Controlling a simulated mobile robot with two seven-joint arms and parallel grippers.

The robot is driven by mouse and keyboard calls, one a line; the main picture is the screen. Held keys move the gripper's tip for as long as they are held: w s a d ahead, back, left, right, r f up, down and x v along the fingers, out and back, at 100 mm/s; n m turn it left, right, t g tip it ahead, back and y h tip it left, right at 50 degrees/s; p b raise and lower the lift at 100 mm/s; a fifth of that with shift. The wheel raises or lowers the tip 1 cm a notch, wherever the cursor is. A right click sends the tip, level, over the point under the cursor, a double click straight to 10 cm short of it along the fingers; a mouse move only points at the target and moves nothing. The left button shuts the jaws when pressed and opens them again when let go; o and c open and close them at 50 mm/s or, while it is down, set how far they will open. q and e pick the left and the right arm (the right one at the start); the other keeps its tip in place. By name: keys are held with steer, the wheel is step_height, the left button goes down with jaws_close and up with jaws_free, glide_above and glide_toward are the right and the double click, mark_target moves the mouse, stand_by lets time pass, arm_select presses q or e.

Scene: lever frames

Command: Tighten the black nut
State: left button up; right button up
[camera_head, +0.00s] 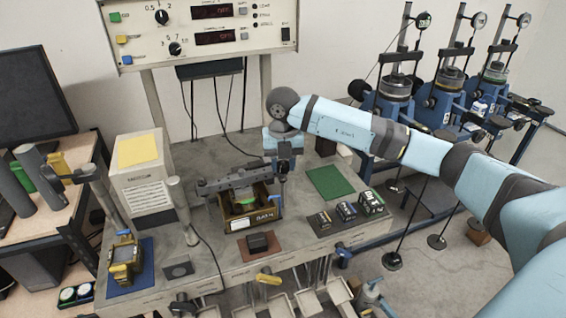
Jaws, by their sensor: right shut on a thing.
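My right arm comes in from the right, and my right gripper (283,165) points down at the right end of a dark lever bar (235,182). It is shut on a small dark part there, mostly hidden by the fingers; I cannot tell whether that part is the black nut. The bar lies across the top of a yellow-brown box-shaped fixture (238,222) with a green part inside. I cannot pick out the black nut for certain elsewhere. My left gripper is not in view.
A small black block sits on a brown mat (247,256) in front of the fixture. A green mat (329,182) and several small boxes (346,211) lie to the right. A beige cabinet (140,180) and a yellow device (125,258) stand left. A control panel (205,32) hangs above.

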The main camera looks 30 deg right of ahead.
steer(key=o, duration=0.9)
steer(key=shift+o, duration=0.2)
step_height(320, 180, up, 14)
steer(key=b, duration=0.1)
steer(key=shift+b, duration=0.3)
